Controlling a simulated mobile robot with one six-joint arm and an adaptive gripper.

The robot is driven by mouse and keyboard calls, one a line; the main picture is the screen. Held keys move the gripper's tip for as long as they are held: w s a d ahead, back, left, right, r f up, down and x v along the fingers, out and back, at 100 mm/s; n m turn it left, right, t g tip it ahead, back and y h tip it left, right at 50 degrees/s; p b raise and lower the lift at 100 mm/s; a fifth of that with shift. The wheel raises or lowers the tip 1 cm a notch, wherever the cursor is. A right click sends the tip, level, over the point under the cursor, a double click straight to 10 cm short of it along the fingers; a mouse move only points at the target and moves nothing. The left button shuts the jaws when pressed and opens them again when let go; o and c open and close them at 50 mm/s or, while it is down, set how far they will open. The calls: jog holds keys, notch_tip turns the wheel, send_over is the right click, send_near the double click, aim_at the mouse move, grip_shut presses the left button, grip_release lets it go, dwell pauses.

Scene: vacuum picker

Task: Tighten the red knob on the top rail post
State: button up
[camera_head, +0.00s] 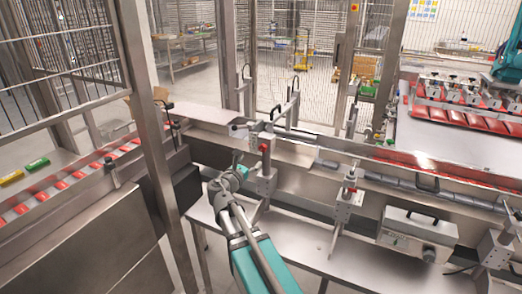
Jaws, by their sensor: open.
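A red knob (264,148) tops a metal post (265,184) that stands by the rail (290,138), near the middle of the view. A second red knob (351,176) is on another post (343,203) further right. My teal and grey arm reaches up from the bottom centre. My gripper (240,160) is open, just left of the first red knob and seemingly apart from it. The fingers are small here, and their exact distance from the knob cannot be told.
A grey box with a black handle (418,236) sits at right. More red packs (470,118) lie in the machine at upper right. The lower steel table (318,243) has bare room.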

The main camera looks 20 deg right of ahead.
aim_at(262, 149)
jog(key=x, duration=1)
jog(key=shift+a, duration=0.1)
jog(key=c, duration=1.1)
